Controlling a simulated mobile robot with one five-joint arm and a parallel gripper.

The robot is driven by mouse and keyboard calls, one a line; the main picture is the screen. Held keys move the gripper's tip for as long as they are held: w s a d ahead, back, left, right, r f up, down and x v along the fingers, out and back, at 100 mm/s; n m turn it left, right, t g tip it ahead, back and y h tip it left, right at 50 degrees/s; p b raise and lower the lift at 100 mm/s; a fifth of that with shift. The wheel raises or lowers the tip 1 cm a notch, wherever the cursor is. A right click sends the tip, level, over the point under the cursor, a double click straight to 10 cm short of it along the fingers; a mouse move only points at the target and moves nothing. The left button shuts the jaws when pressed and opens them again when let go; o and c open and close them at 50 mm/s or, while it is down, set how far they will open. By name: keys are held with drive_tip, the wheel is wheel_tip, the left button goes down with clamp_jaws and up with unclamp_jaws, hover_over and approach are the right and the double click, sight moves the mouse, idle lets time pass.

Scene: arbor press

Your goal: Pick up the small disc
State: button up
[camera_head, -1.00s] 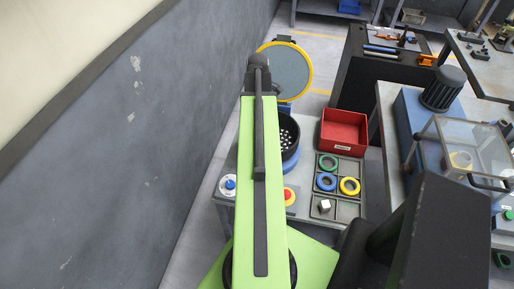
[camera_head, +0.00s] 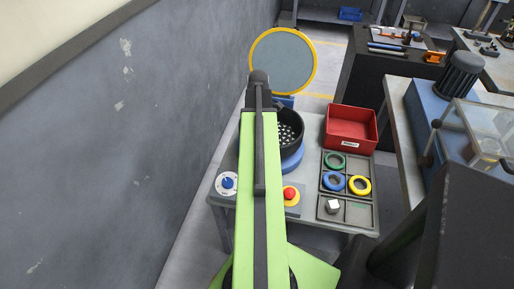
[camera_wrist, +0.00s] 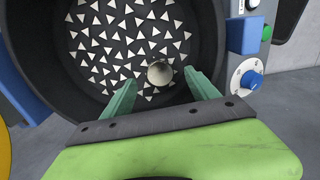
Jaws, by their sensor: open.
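A small round grey-beige disc (camera_wrist: 160,73) shows in the wrist view. It lies among many pale triangular pieces in a black round bowl (camera_wrist: 45,50). My gripper (camera_wrist: 161,84) is open, with its two green fingers apart, one on each side of the disc in the picture. Nothing is seen between the fingers in their grip, and I cannot tell how far above the disc the tips are. In the head view the bowl (camera_head: 299,132) with its blue base stands on a grey bench, partly hidden by my arm. My gripper is hidden there.
A blue dial (camera_head: 228,182) and a red button (camera_head: 290,194) are on the bench. A red bin (camera_head: 351,128) and a black sorting tray (camera_head: 361,213) with coloured rings and a metal cube stand at right. A yellow-rimmed round plate (camera_head: 283,60) rises behind. A wall is close at left.

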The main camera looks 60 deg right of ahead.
wheel_tip(320, 180, down, 5)
drive_tip(key=b, duration=0.3)
drive_tip(key=shift+s+r, duration=0.1)
drive_tip(key=shift+r, duration=0.3)
drive_tip(key=shift+c, duration=0.4)
clamp_jaws()
